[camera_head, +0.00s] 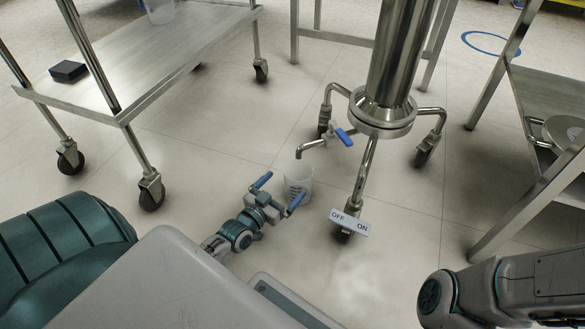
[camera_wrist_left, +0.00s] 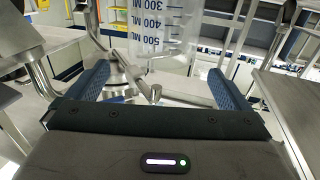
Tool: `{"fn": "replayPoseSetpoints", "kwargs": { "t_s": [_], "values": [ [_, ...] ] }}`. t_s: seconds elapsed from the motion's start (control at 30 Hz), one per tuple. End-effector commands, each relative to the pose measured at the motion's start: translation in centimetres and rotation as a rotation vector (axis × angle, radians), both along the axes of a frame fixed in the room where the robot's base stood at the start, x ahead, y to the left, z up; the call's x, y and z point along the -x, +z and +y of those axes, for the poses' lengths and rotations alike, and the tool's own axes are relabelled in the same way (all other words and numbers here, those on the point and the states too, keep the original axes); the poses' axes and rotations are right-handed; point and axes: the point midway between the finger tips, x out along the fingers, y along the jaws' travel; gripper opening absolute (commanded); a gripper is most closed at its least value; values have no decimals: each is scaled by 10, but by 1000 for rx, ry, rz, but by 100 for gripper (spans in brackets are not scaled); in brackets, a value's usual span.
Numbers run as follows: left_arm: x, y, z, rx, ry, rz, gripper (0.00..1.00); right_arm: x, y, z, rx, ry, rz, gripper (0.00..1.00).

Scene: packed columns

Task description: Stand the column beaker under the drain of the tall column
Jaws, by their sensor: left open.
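The clear column beaker (camera_head: 300,178) stands upright on the floor beside the tall steel column (camera_head: 397,50). The column's bent drain pipe (camera_head: 308,148), with a blue-handled valve (camera_head: 344,137), ends just above the beaker's rim in the head view; I cannot tell whether it is exactly over the opening. My left gripper (camera_head: 279,191) is open, its blue fingers at the near side of the beaker. In the left wrist view the beaker (camera_wrist_left: 160,30) shows its ML markings beyond the open fingers (camera_wrist_left: 160,82), with clear room on both sides. My right gripper is out of view.
A steel cart (camera_head: 150,55) stands at the left and a steel rack (camera_head: 550,90) at the right. The floor (camera_head: 220,135) left of the beaker is clear.

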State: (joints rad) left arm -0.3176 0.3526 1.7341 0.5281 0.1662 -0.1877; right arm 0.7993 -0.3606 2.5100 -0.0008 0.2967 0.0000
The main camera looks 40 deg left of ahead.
Motion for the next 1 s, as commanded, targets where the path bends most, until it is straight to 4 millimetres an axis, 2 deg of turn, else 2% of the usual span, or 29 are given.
{"fn": "replayPoseSetpoints", "kwargs": {
  "t_s": [0.03, 0.1, 0.3, 1.0],
  "values": [
    [11, 4, 0, 1, 0, 4, 100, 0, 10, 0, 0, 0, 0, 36],
    [23, 3, 0, 0, 0, 3, 100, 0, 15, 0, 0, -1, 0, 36],
    [41, 1, 1, 0, 0, 0, 100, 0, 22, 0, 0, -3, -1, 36],
    [43, 3, 1, 1, 0, -4, 100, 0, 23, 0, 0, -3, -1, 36]
  ]
}}
